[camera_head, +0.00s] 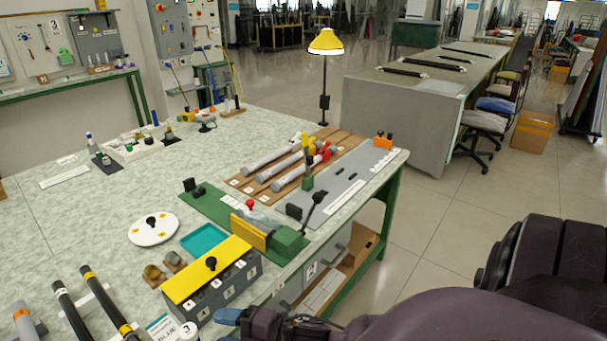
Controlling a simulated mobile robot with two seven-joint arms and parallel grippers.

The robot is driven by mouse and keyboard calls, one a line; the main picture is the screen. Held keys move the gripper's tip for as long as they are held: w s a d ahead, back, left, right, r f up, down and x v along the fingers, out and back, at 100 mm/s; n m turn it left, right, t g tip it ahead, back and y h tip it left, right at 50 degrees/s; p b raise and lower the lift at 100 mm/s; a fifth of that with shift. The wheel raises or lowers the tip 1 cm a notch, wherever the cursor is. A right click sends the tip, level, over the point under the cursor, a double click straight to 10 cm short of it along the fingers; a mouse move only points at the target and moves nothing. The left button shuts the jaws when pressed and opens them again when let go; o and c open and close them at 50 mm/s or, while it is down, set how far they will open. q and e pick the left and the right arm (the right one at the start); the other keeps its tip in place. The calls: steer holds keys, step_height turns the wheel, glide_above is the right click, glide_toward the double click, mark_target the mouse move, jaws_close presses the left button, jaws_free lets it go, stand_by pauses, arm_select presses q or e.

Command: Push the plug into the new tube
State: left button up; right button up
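Three grey tubes (287,165) lie side by side on a brown slotted board, with yellow and red pieces at their far right ends. At the lower left lie two black tubes with yellow bands (104,300) and part of a grey tube with an orange band (24,322). I cannot tell which tube is the new one, and I cannot single out the plug. My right arm comes in from the lower right. My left gripper is out of view.
A grey box with a yellow lid (208,270), a teal tray (204,241) and a white disc (153,229) stand nearby. A green fixture with a yellow block (250,233) sits at the table's front edge. A lamp (325,45) rises behind.

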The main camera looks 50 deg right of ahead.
steer(key=s+d+f+m+g+h, duration=0.2)
steer(key=s+d+f+m+h, duration=0.2)
steer(key=m, duration=0.5)
steer(key=s+d+f+m+g+h, duration=0.1)
steer(key=s+d+f+m+h, duration=0.3)
steer(key=s+f+m, duration=0.4)
steer(key=shift+s+f+m+g+h, duration=0.3)
steer(key=shift+f+m+g+h, duration=0.1)
steer(key=shift+m, duration=0.1)
steer(key=shift+r, duration=0.1)
